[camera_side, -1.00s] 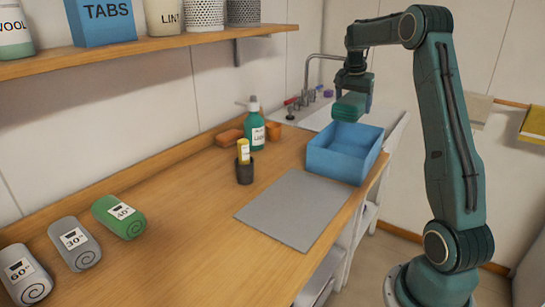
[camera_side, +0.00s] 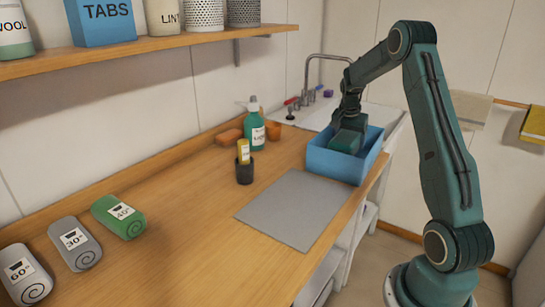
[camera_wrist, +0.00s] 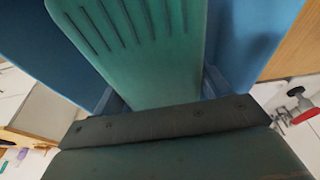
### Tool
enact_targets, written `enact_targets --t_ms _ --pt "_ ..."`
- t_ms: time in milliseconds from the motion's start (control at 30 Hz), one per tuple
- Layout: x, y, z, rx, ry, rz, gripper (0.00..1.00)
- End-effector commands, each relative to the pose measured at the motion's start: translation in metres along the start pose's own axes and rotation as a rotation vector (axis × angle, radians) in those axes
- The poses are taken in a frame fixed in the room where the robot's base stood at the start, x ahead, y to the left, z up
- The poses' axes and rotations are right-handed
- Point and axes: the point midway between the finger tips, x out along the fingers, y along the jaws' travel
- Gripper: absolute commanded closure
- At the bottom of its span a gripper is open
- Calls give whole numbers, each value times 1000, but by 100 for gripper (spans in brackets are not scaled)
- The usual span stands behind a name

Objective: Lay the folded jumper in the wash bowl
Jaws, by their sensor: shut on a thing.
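My gripper (camera_side: 346,142) points down inside the blue wash bowl (camera_side: 334,166), its lower end hidden behind the bowl's near wall. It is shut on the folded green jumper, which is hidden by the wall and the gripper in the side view. I cannot tell whether the jumper touches the bowl's floor.
A grey mat (camera_side: 293,208) lies in front of the bowl. A green bottle (camera_side: 256,130) and a dark cup (camera_side: 245,172) holding a yellow item stand to the left. The sink tap (camera_side: 309,75) is behind. Rolled towels (camera_side: 118,216) lie far left.

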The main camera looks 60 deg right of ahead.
Motion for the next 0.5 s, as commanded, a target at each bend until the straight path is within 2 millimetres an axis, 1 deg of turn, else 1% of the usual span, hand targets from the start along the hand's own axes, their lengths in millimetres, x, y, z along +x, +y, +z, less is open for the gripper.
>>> enact_targets --t_ms 167,400,500 --pt "10 0 3 0 -2 1 56" --pt "36 0 10 0 -1 0 56" --pt "40 0 11 0 0 -1 56"
